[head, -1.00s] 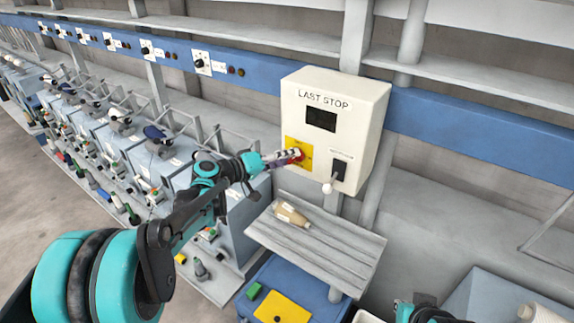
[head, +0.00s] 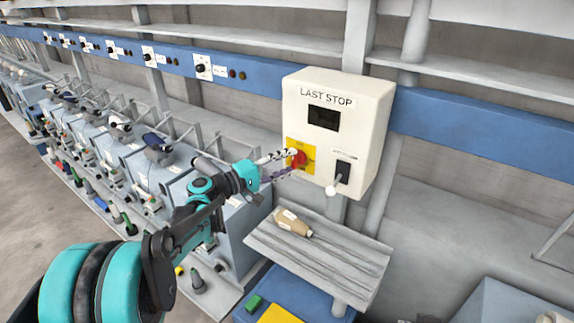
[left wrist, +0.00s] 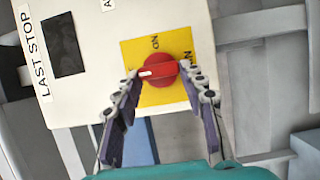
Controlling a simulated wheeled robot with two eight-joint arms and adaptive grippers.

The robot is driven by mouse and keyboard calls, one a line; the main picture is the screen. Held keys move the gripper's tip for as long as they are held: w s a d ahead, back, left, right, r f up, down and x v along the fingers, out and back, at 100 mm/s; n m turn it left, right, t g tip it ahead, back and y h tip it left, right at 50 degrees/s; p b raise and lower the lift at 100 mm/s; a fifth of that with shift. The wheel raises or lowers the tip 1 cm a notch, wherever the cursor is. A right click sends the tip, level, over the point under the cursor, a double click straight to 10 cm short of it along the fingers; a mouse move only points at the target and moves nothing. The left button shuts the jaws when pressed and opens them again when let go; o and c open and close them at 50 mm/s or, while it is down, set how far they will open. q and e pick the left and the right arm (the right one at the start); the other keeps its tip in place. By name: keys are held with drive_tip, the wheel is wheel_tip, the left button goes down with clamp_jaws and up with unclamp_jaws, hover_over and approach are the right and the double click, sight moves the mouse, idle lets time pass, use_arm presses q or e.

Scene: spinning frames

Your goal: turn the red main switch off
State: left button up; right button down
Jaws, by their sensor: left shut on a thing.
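The red main switch (head: 299,159) is a round knob on a yellow plate (head: 291,145) on the front of the cream "LAST STOP" box (head: 366,115). In the left wrist view the red knob (left wrist: 160,71) has a white mark pointing left, towards a partly hidden label. "ON" is printed at the plate's upper edge in that view. My left gripper (head: 292,162) is shut on the knob, one finger on each side; its fingers also show in the left wrist view (left wrist: 166,88). My right gripper is not clearly in view.
A dark switch with a white-tipped lever (head: 339,178) sits right of the plate. A blue cart (head: 327,300) stands underneath. Machine units with spindles (head: 160,180) line the left.

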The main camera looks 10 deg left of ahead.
idle(0.4)
use_arm(q)
drive_tip(key=o, duration=1.2)
drive_tip(key=shift+c, duration=0.2)
drive_tip(key=shift+a, duration=0.15)
drive_tip(key=shift+s, duration=0.1)
drive_tip(key=v, duration=1.2)
drive_tip(key=shift+f, duration=0.1)
